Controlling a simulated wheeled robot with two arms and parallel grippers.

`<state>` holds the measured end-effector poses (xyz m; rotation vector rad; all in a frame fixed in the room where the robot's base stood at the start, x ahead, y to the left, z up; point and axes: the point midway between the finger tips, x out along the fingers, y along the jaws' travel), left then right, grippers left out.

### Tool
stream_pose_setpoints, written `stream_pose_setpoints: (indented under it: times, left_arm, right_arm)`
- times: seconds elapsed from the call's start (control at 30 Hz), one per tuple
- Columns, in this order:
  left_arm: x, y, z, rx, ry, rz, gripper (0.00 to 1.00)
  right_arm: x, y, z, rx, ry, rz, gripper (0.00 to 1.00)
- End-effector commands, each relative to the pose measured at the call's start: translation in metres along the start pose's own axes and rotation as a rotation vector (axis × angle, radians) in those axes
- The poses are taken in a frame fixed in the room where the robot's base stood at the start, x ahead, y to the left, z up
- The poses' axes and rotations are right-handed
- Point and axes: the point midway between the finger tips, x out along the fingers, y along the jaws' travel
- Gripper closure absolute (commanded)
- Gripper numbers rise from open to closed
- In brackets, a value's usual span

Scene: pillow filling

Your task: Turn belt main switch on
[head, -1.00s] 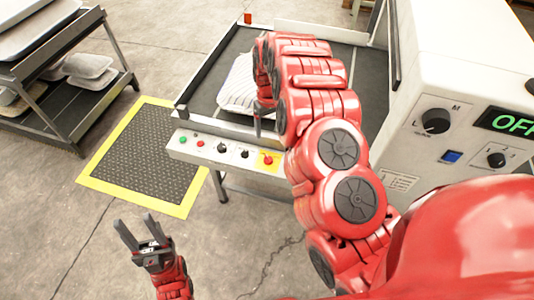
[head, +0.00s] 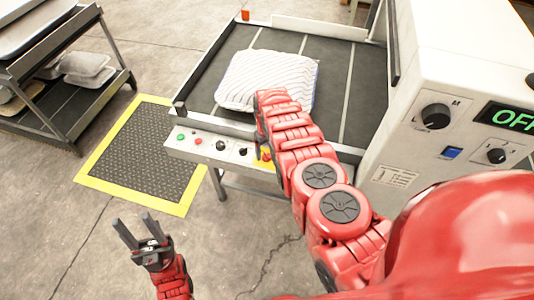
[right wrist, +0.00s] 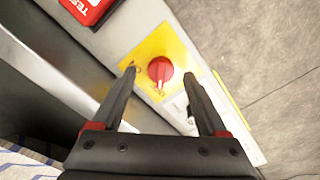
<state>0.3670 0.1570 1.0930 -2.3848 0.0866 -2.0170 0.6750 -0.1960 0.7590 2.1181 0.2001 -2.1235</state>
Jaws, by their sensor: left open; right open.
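The belt main switch is a red rotary knob (right wrist: 160,70) on a yellow plate (right wrist: 148,52). In the right wrist view it sits between the two fingertips of my open right gripper (right wrist: 159,75), with a gap on both sides. I cannot tell its exact setting. In the head view the yellow plate (head: 264,163) shows at the right end of the belt's control strip (head: 212,150), partly hidden by my right gripper and arm. My left gripper (head: 132,222) is open and empty over the floor at the lower left.
A striped pillow (head: 265,80) lies on the dark belt (head: 328,105) behind the strip. The strip also has green and red buttons and black knobs. A white machine (head: 430,70) with a green OFF display (head: 512,118) stands right. A tray rack (head: 60,100) stands left.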

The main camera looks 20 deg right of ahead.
Motion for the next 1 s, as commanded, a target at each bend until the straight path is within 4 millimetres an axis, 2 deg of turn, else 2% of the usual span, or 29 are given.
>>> stream_pose_setpoints:
  times: [0.2, 0.53, 0.57, 0.9, 0.97, 1.0]
  left_arm:
    - [-0.0061, 0.0003, 0.001, 0.0, 0.001, 0.0, 0.5]
    - [-0.0061, 0.0003, 0.001, 0.0, 0.0, 0.0, 0.5]
    - [-0.0062, 0.0003, 0.001, 0.0, 0.0, 0.0, 0.5]
    - [-0.0062, 0.0003, 0.001, 0.0, 0.0, 0.0, 0.5]
    - [-0.0062, 0.0003, 0.001, 0.0, 0.001, 0.0, 0.5]
    - [-0.0062, 0.0003, 0.001, 0.0, 0.0, 0.0, 0.5]
  right_arm:
    - [0.0128, -0.001, -0.0007, -0.002, 0.003, -0.001, 0.24]
    - [0.0135, -0.0013, -0.0007, -0.001, 0.003, -0.002, 0.24]
    - [0.0135, -0.0013, -0.0007, -0.001, 0.003, -0.002, 0.27]
    - [0.0134, -0.0012, -0.0008, -0.001, 0.003, -0.002, 0.89]
    - [0.0134, -0.0012, -0.0008, -0.001, 0.003, -0.002, 0.99]
    - [0.0133, -0.0013, -0.0009, -0.001, 0.003, -0.002, 1.0]
